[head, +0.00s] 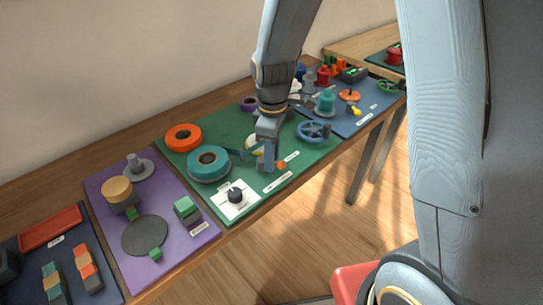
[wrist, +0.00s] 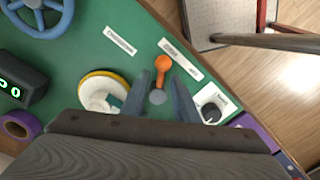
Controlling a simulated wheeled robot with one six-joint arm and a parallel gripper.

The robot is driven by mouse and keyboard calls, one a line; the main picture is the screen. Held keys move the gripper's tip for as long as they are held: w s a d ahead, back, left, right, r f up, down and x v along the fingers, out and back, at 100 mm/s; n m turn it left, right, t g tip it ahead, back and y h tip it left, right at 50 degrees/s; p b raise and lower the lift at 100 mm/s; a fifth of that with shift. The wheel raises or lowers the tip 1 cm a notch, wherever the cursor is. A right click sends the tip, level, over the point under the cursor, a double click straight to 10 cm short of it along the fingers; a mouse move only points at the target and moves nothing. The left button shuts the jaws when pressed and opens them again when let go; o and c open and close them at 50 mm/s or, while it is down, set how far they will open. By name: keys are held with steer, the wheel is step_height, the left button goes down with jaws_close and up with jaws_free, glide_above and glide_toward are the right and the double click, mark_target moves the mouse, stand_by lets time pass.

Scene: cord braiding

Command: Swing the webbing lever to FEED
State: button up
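The lever has an orange handle (wrist: 163,64) and a round grey pivot (wrist: 157,97) on the green board. In the wrist view its handle points away from the pivot, toward the two white labels. In the head view the orange end (head: 281,165) shows just right of my fingers. My gripper (wrist: 162,80) is open, with one finger on each side of the lever; I cannot tell whether either touches it. In the head view my gripper (head: 266,165) reaches down over the board. The labels (wrist: 120,40) (wrist: 181,59) are too small to read surely.
A black knob on a white plate (head: 236,197) sits left of my gripper. A teal spool (head: 208,163), an orange ring (head: 183,137) and a blue handwheel (head: 314,130) share the green board. A white-and-yellow disc (wrist: 104,92) lies close beside my fingers.

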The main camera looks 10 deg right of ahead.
step_height(320, 180, up, 8)
steer(key=shift+w+f+b, duration=0.15)
steer(key=shift+b, duration=0.3)
